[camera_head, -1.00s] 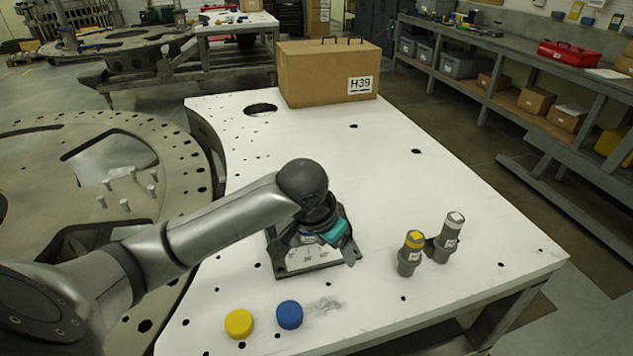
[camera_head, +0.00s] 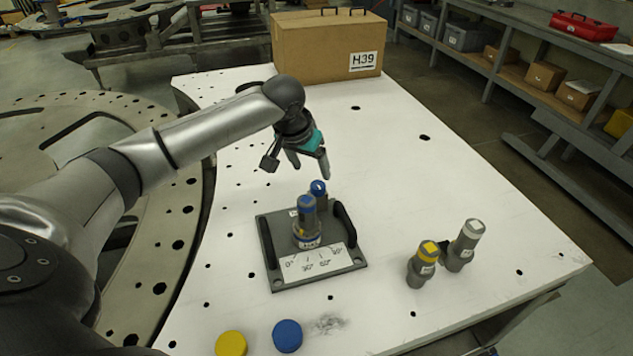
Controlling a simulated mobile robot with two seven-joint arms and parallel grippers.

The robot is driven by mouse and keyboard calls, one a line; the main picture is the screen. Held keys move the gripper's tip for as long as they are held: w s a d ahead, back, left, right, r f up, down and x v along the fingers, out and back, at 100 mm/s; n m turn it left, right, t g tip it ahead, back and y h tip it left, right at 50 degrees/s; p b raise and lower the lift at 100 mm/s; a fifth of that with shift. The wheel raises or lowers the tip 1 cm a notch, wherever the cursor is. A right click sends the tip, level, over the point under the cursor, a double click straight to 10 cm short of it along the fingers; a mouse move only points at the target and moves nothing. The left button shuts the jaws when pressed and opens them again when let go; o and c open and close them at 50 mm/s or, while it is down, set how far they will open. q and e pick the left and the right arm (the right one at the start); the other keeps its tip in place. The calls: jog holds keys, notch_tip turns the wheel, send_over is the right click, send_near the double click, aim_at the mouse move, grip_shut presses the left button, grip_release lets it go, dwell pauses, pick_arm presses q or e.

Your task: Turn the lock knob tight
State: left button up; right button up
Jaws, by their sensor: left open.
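The turret plate (camera_head: 283,274) is a dark grey base on the white table, with an angle scale on a white label and two black handles. A grey turret with a blue-banded top (camera_head: 306,222) stands upright on it. Just behind the turret is a small blue-topped knob (camera_head: 318,187), partly hidden by the turret; it looks like the lock knob. How tight it is cannot be told. My left gripper (camera_head: 311,171) is open and empty, its fingers pointing down above and behind the knob, apart from it. My right gripper is not in view.
Right of the plate stand a yellow-banded grey cylinder (camera_head: 423,265) and a white-topped one (camera_head: 464,246). A yellow cap (camera_head: 231,344) and a blue cap (camera_head: 287,336) lie at the front. A cardboard box marked H39 (camera_head: 310,50) stands at the back. The table's middle right is clear.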

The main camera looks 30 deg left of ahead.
aim_at(317, 185)
pick_arm(q)
jog(key=x, duration=0.7)
jog(key=shift+w+f+b, duration=0.2)
jog(key=shift+f+b, duration=0.1)
jog(key=shift+f, duration=0.1)
grip_shut()
